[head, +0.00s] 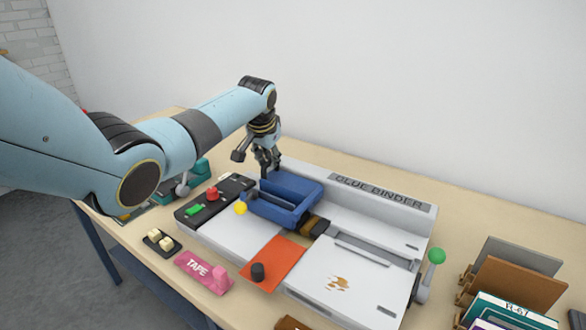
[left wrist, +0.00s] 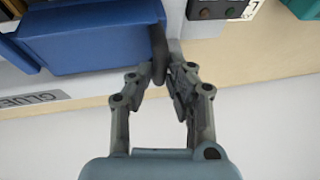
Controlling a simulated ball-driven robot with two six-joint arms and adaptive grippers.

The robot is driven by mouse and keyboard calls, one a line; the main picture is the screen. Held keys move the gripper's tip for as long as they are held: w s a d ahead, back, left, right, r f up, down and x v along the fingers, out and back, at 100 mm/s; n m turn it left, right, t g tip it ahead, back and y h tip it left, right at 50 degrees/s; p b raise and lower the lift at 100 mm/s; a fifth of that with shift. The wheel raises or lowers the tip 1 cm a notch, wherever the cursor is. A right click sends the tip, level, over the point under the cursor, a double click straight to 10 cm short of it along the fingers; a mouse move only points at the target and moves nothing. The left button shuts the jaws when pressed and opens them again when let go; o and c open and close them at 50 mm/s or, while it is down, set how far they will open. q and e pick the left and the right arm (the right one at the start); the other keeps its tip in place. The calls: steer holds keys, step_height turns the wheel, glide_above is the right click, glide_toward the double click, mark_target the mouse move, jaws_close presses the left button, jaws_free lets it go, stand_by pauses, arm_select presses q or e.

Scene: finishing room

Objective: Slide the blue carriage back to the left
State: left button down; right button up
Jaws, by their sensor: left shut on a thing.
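The blue carriage (head: 288,206) is an open, box-like part on the glue binder (head: 350,270). It sits on the binder's left half, close to the black control panel (head: 200,207). My left gripper (head: 268,165) reaches down at the carriage's back left corner. In the left wrist view, the fingers (left wrist: 160,78) are closed around a dark upright handle (left wrist: 158,52) at the end of the blue carriage (left wrist: 90,38). The fingertips partly hide the handle. My right gripper is in neither view.
An orange sheet (head: 268,268) lies on the binder's front. A green-knobbed lever (head: 436,256) is at its right end.

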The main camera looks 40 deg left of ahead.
arm_select(q)
steer(key=a, duration=0.4)
steer(key=shift+s+r, duration=0.1)
steer(key=shift+s, duration=0.05)
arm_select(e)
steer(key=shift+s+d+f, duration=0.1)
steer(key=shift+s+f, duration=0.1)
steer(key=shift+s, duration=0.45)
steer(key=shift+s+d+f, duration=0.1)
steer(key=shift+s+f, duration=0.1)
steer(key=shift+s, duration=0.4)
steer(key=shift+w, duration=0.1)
arm_select(q)
steer(key=c, duration=1.5)
jaws_free()
steer(key=shift+a, duration=0.1)
steer(key=shift+o, duration=1.1)
steer(key=shift+a, duration=0.1)
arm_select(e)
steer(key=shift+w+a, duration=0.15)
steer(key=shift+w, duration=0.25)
